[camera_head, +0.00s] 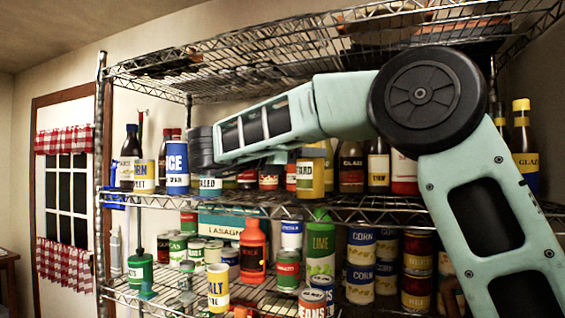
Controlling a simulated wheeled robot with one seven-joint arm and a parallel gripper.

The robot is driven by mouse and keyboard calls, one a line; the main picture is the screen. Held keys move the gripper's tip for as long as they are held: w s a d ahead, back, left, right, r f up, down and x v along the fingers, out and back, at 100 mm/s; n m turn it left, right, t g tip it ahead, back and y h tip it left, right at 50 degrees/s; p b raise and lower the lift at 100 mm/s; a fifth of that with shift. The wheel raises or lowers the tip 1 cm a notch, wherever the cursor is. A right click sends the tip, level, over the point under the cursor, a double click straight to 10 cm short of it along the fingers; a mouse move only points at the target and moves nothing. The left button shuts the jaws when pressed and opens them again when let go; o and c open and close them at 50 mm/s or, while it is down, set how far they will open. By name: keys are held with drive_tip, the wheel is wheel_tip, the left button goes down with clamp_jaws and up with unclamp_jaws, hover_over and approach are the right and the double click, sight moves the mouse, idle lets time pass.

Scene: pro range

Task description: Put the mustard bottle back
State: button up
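A yellow bottle (311,176) with a white label ending in "ARD", which looks like the mustard bottle, is upright at the middle shelf (345,205), behind and below my forearm. Its top is hidden by my arm. My arm reaches left across the front of the rack, and its dark wrist end (200,149) is left of the yellow bottle, in front of the goods by a blue-labelled "ICE" container (177,168). My gripper's fingers cannot be made out, so I cannot tell whether they hold anything.
Wire rack shelves are crowded. Dark bottles (351,168) stand right of the yellow bottle. Below are an orange-red bottle (252,250), a green lime bottle (320,245), a lasagne box (222,222) and corn cans (361,247). A rack post (100,200) bounds the left.

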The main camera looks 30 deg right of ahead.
drive_tip(key=a+b, duration=0.2)
drive_tip(key=a, duration=0.5)
drive_tip(key=shift+s+a, duration=0.3)
